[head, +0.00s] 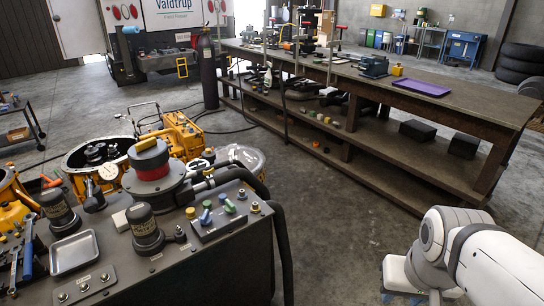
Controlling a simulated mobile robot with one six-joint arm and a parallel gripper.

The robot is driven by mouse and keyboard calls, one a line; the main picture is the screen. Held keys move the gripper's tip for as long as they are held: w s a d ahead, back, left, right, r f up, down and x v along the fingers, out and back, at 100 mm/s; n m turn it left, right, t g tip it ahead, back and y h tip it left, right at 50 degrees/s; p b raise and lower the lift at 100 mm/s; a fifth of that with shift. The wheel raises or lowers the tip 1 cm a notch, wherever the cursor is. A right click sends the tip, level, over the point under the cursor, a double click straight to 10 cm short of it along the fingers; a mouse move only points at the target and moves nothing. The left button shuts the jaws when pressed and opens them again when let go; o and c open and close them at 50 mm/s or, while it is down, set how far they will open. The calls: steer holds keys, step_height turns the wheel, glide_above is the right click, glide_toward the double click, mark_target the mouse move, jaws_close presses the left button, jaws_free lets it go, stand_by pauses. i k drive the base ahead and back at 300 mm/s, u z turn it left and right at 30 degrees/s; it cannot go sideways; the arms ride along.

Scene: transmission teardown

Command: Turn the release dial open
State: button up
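A round unit with a red band and a dark top (149,160) stands on the dark machine bench (235,262) at the left. Small levers or knobs, including a blue one (225,199) and a green one (230,208), sit on a dark control block to its right. I cannot tell for sure which of these is the release dial, nor its setting. My white arm (475,255) shows at the lower right, well apart from the machine bench. My gripper is not in view.
A silver tray (74,252) and two dark capped cylinders are on the bench. Yellow transmission housings (182,132) stand behind it. Black hoses hang at its right side. A long workbench (400,90) with a low shelf runs across the right. Floor between is clear.

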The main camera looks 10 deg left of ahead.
mark_target(230, 209)
steer(key=u, duration=0.4)
steer(key=i, duration=1.1)
steer(key=u, duration=0.65)
steer(key=k, duration=0.9)
steer(key=u, duration=0.15)
steer(key=i, duration=0.9)
steer(key=z, duration=0.05)
